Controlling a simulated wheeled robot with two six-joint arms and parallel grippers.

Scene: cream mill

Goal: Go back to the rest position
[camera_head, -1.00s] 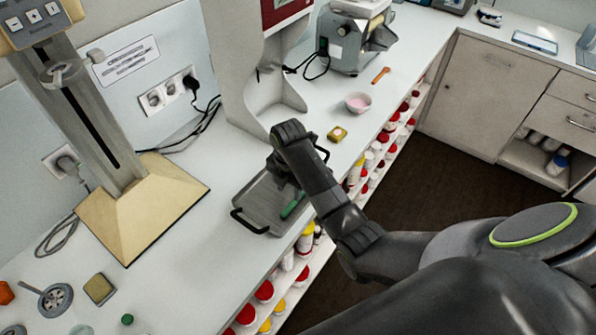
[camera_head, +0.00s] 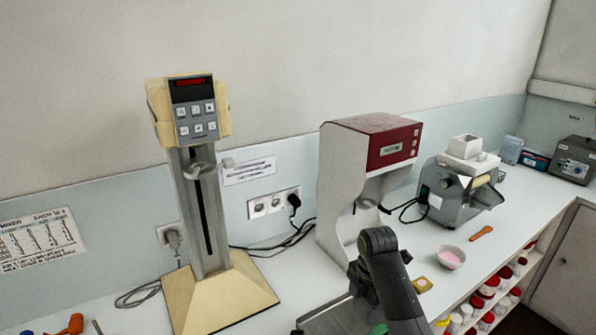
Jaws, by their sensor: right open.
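My right gripper (camera_head: 362,284) is at the bottom middle of the head view, over the dark grey tray (camera_head: 335,320) on the white counter. My own wrist hides much of the gripper. The jaws are open, and I see nothing held in them. A green-handled tool (camera_head: 378,329) lies in the tray beside my arm, partly cut off by the frame's bottom edge. My left gripper is not in view.
A beige stirrer stand (camera_head: 205,215) stands to the left. A white and red machine (camera_head: 345,190) stands behind my gripper. A grey mill (camera_head: 457,190), an orange spatula (camera_head: 481,233), a bowl of pink cream (camera_head: 451,256) and a small yellow dish (camera_head: 422,284) are to the right.

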